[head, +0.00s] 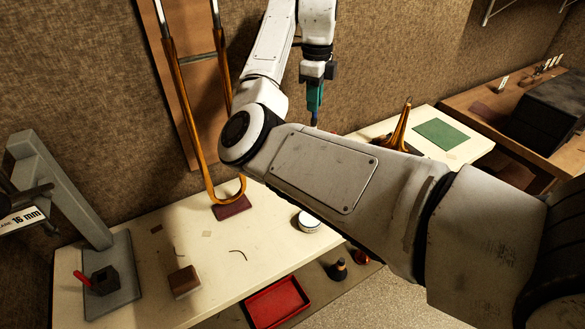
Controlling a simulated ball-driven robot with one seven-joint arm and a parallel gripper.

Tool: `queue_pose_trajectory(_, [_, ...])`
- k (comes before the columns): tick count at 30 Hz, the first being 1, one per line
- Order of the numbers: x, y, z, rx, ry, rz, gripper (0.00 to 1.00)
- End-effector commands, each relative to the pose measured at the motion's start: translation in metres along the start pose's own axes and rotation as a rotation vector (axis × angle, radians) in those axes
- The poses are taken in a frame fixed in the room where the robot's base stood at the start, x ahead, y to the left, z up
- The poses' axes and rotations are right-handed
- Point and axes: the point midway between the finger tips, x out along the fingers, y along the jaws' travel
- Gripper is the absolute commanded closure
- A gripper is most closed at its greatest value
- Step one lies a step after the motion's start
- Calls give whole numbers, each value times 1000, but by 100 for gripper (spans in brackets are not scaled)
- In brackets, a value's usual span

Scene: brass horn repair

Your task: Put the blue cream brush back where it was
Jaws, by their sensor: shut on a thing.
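My gripper (315,98) is at the upper middle of the head view, above the far part of the bench and pointing down. A white round tin with a pale lid (308,222) stands on the bench just left of my forearm.
A brass slide (179,95) leans on a wooden board, its bend on a dark red block (231,207). A brass horn piece (400,122) and green mat (440,134) are beyond my arm. A grey stand (117,270), brown block (184,282) and red tray (277,302) are nearer.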

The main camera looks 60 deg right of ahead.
Motion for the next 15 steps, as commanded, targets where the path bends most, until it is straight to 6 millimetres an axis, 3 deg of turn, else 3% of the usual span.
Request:
queue_pose_trajectory(5, [31,0,-2,1,6,1,100])
queue_pose_trajectory(15, [113,-1,-2,1,5,-1,100])
